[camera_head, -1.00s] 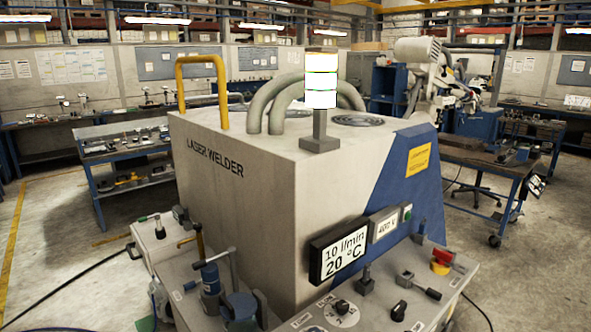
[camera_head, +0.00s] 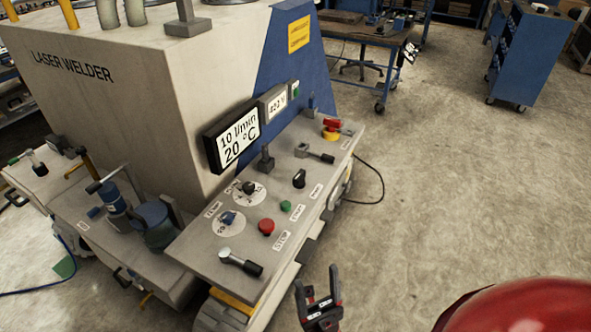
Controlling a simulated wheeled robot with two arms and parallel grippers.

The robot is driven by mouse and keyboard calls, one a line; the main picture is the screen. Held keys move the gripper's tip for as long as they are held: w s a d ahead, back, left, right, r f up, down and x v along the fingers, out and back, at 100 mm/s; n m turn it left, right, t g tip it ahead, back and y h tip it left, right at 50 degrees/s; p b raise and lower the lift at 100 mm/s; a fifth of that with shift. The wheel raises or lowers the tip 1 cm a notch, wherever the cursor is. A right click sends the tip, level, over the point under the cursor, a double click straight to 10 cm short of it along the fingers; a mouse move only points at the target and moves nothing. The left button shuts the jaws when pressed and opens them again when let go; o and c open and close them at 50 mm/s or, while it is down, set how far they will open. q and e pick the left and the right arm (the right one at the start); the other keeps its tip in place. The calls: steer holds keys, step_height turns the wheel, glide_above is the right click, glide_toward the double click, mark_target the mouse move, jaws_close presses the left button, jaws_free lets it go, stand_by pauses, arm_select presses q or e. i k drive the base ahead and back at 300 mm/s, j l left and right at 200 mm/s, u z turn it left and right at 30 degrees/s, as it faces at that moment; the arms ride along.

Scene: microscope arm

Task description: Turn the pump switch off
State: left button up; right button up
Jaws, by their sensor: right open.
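The control panel (camera_head: 197,252) slopes out from the front of the laser welder (camera_head: 110,100). A black switch knob (camera_head: 299,179) stands upright on the panel above a green button (camera_head: 285,206). It is probably the pump switch, but its small label is too blurred to read surely. A grey lever switch with a dark handle (camera_head: 326,157) sits farther back. My right gripper (camera_head: 316,277) is open and empty, in front of the panel's front edge and apart from it, fingers pointing up in the picture. My left gripper is not in view.
The panel also carries a red button (camera_head: 266,226), a near lever (camera_head: 241,262), two dials and a red-yellow main knob (camera_head: 331,127). A display (camera_head: 231,134) reads 10 l/min and 20 °C. A black cable (camera_head: 372,178) lies on the floor. Floor right of the panel is largely free.

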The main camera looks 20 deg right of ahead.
mark_target(298, 180)
steer(key=l+u, duration=0.15)
steer(key=l, duration=0.55)
steer(key=k+l+u, duration=0.15)
steer(key=l, duration=0.5)
steer(key=l+u, duration=0.2)
steer(key=l, duration=0.5)
steer(key=k+l+u, duration=0.1)
steer(key=l+u, duration=0.15)
steer(key=l, duration=0.75)
steer(key=i, duration=0.3)
